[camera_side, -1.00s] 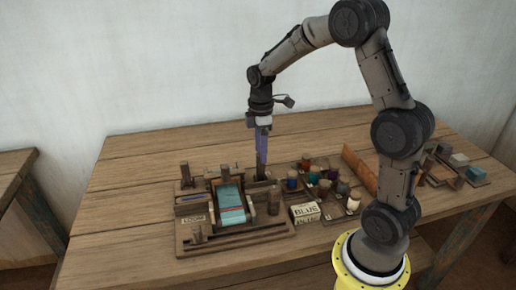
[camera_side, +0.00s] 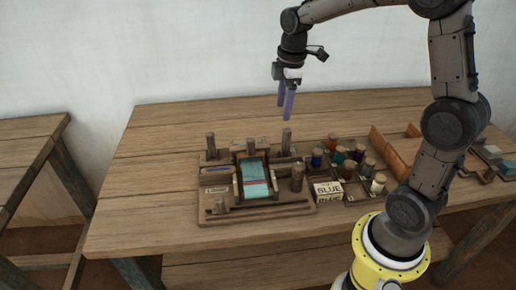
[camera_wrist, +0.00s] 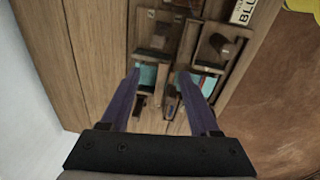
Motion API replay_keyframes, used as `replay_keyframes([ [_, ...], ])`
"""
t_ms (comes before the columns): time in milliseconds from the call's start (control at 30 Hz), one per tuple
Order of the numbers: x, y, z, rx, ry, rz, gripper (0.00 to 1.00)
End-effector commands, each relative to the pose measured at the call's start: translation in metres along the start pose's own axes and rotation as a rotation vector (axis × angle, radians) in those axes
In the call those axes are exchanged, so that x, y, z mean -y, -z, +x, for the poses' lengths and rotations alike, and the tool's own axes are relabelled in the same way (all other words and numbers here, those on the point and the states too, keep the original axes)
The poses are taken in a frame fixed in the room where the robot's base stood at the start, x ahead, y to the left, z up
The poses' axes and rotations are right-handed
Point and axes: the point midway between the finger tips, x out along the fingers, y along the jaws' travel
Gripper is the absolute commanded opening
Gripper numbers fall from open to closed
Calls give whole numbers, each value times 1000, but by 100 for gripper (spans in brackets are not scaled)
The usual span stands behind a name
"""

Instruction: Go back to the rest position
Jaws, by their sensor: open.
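My gripper (camera_side: 286,102) hangs in the air above the back of the table, its two purple fingers apart with nothing between them. In the wrist view my gripper (camera_wrist: 158,75) also shows spread fingers, with the loom far below. The small wooden loom (camera_side: 258,209) stands on the table below and left of my gripper, with a teal and red-striped cloth (camera_side: 255,178) in its middle. The loom base also shows in the wrist view, partly hidden by the fingers. Several upright wooden pegs stand around the loom.
A rack of coloured thread spools (camera_side: 347,155) stands right of the loom, beside a card reading "BLUE" (camera_side: 327,192). The left of the wooden table (camera_side: 150,190) is bare. A second table (camera_side: 25,150) stands at left.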

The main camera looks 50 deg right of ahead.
Motion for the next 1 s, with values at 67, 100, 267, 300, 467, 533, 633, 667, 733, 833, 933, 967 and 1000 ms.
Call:
replay_keyframes([
  [67,22,7,-34,-38,-64,-33,62],
  [100,35,9,-48,-58,-93,-33,62],
  [267,93,4,-89,-146,-181,47,62],
  [300,108,0,-95,-170,-195,82,62],
  [467,164,-19,-106,-274,-230,256,62],
  [533,185,-30,-103,-318,-229,355,62],
  [633,208,-44,-91,-362,-208,513,62],
  [667,212,-46,-88,-368,-200,557,62],
  [733,218,-52,-78,-369,-177,655,62],
  [833,221,-55,-70,-362,-149,761,62],
  [933,220,-54,-70,-372,-140,826,62],
  [967,220,-54,-70,-374,-138,836,62],
  [1000,220,-54,-70,-374,-136,845,62],
])
